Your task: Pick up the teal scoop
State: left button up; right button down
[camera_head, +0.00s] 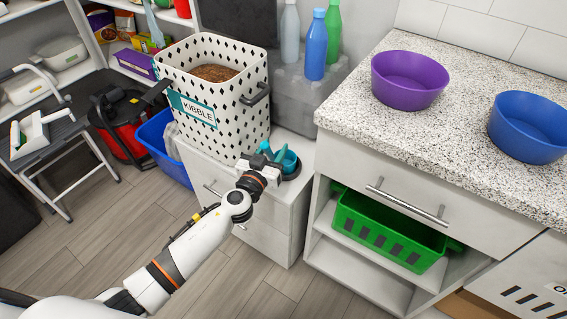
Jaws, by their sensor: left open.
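The teal scoop (289,162) is on the low white cabinet, just right of the kibble bin. It shows small, with its rounded part at the right and a teal strip beside my gripper's fingers. My left gripper (268,158) is open, right at the scoop's left side. The fingers overlap the scoop in the picture, and I cannot tell whether they touch it. Part of the scoop is hidden by the gripper. My right gripper is out of view.
A spotted white kibble bin (226,126) stands close behind and left of the gripper. A speckled counter (452,130) with a purple bowl (410,82) and a blue bowl (527,130) rises at the right. Bottles (316,48) stand behind. Floor in front is clear.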

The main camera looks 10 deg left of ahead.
pick_arm(q)
grip_shut()
jog(key=shift+r, duration=0.1)
dwell(0.3)
